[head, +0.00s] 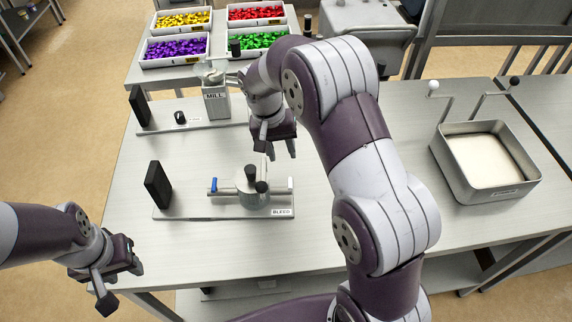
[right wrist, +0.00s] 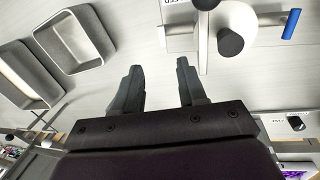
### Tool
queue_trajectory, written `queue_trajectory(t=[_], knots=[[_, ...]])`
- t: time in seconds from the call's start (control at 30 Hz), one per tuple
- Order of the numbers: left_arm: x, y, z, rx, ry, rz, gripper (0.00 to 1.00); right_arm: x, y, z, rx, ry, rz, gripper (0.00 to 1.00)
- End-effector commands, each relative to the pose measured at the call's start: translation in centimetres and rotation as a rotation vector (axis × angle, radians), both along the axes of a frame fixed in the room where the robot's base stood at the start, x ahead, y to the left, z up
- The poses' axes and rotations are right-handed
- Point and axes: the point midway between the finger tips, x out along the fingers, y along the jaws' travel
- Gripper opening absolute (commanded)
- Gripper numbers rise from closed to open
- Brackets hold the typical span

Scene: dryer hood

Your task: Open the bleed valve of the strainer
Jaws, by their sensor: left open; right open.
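The strainer (head: 238,191) is a grey metal body with a side pipe, on a flat plate labelled BLEED (head: 282,212). A blue lever (head: 214,185) sits at the pipe's left end, and dark knobs (head: 251,174) stand on the body. In the right wrist view the blue lever (right wrist: 291,24) and a round black knob (right wrist: 230,42) show at upper right. My right gripper (head: 281,153) is open and empty, above and behind the strainer, apart from it. Its fingers (right wrist: 158,86) have nothing between them. My left gripper (head: 122,286) is open and empty, off the table's left front edge.
A black upright block (head: 158,185) stands on the plate's left end. Behind is a MILL unit (head: 215,103) on its own plate. A metal tray (head: 486,190) with pale contents sits at right. Bins of coloured pieces (head: 176,48) are at the back. My right arm covers the table's middle.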

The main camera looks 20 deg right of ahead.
Motion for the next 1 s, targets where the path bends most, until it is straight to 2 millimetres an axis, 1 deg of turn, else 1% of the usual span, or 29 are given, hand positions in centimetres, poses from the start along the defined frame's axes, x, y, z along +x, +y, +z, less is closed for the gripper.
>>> queue_trajectory(t=[0.13, 0.17, 0.2, 0.4, 0.5, 0.6, 0.67, 0.9, 0.93, 0.97, 1.0], knots=[[0.0, 0.0, -3.0, 0.0, 0.0, 0.0, 0.43, -0.1, -0.4, -3.4, -0.001, 0.001, -0.004, 0.41], [0.0, 0.0, -2.4, 0.0, 0.002, 0.0, 0.43, -0.2, -0.6, -3.4, -0.002, 0.004, -0.004, 0.41], [-0.1, 0.0, -1.4, 0.0, 0.002, 0.0, 0.43, -0.4, -0.8, -3.9, -0.001, 0.006, -0.004, 0.41], [0.0, 0.0, 0.0, 0.0, 0.0, 0.0, 0.43, -0.7, -1.6, -8.7, 0.0, 0.005, -0.003, 0.41], [0.0, 0.0, 0.3, 0.0, 0.0, 0.0, 0.43, -0.8, -2.0, -10.6, 0.001, 0.001, -0.002, 0.41], [0.0, 0.0, 0.5, 0.0, 0.0, 0.0, 0.43, -0.8, -2.1, -11.7, 0.0, 0.001, -0.002, 0.41], [0.0, 0.0, 0.5, 0.0, 0.0, 0.0, 0.43, -0.9, -2.2, -12.1, 0.0, 0.001, -0.002, 0.41], [0.0, 0.0, 0.5, 0.0, 0.0, 0.0, 0.43, -0.8, -2.2, -12.3, 0.0, -0.002, -0.002, 0.41], [0.0, 0.0, 0.5, 0.0, 0.0, 0.0, 0.43, -0.8, -2.2, -12.3, 0.0, -0.002, -0.002, 0.38], [0.0, 0.0, 0.5, 0.0, 0.0, 0.0, 0.43, -0.8, -2.2, -12.3, 0.0, -0.002, -0.002, 0.28], [0.0, 0.0, 0.5, 0.0, 0.0, 0.0, 0.43, -0.8, -2.2, -12.3, 0.0, -0.002, -0.002, 0.15]])
